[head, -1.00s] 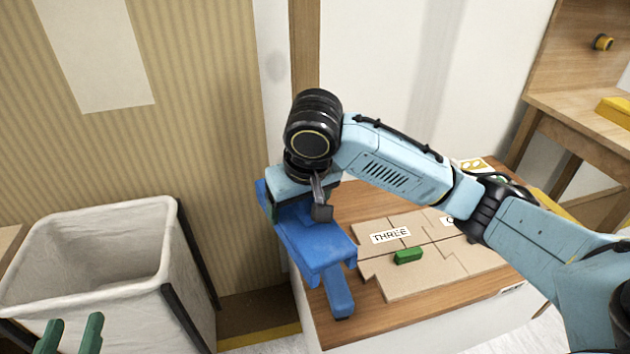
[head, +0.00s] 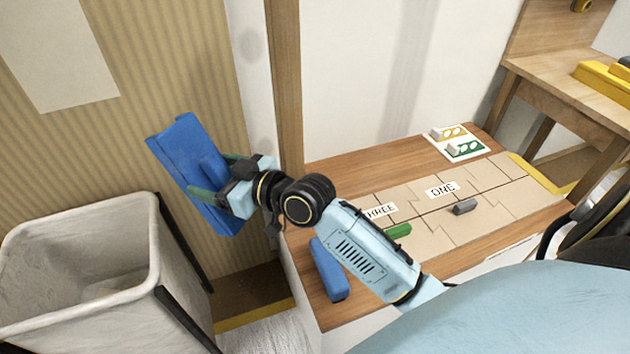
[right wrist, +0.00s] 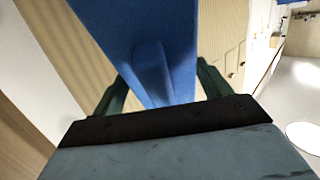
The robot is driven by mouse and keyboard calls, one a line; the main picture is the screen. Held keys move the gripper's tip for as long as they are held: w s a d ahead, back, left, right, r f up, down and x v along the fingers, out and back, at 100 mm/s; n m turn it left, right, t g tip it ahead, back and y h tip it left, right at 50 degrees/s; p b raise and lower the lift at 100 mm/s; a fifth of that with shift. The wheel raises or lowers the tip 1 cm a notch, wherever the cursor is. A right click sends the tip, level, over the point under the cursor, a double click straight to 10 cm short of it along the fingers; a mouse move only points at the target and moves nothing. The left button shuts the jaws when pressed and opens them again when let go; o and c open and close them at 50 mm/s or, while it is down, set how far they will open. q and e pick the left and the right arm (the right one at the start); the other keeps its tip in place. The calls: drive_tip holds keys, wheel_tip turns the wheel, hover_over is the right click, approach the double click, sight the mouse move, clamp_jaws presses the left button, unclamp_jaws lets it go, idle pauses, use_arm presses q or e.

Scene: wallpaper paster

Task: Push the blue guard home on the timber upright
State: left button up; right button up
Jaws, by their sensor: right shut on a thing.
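The blue guard (head: 183,150) is a flat blue plate with a raised rib. My right gripper (head: 219,177) is shut on that rib, one green finger on each side. The guard is tilted in the air, left of the timber upright (head: 284,85) and apart from it in the picture, in front of the striped wall. The right wrist view shows the guard (right wrist: 120,20) and its rib between the green fingers (right wrist: 155,90). The upright is a narrow wooden post, its lower part partly hidden by my right arm. My left gripper is not in view.
A white-lined bin (head: 80,270) stands below left of the guard. The wooden table (head: 325,165) holds a blue bar (head: 328,270), a green block (head: 398,230), a grey block (head: 465,207) and labelled cardboard pieces (head: 500,190). A side bench (head: 565,95) stands at right.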

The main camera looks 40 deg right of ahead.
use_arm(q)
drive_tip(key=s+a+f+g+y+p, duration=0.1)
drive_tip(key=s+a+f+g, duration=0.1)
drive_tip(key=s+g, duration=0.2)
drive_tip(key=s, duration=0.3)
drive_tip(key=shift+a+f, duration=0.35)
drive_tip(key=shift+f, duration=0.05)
use_arm(e)
drive_tip(key=s+d+f+m+t+h, duration=0.2)
drive_tip(key=s+d+m+t+h, duration=0.1)
drive_tip(key=d+h, duration=0.3)
drive_tip(key=s+d+f+m+t+h, duration=0.3)
drive_tip(key=s+d+m+h, duration=0.2)
drive_tip(key=d+h, duration=0.2)
drive_tip(key=d, duration=0.2)
drive_tip(key=shift+s+d+m+t, duration=0.3)
drive_tip(key=shift+s+d+t, duration=0.05)
drive_tip(key=shift+d+t, duration=0.05)
use_arm(q)
drive_tip(key=shift+p, duration=0.35)
use_arm(e)
approach(294, 145)
drive_tip(key=shift+w+r, duration=0.95)
drive_tip(key=shift+w, duration=0.05)
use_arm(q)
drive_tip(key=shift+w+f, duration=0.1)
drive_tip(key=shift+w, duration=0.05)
use_arm(e)
drive_tip(key=shift+d, duration=0.2)
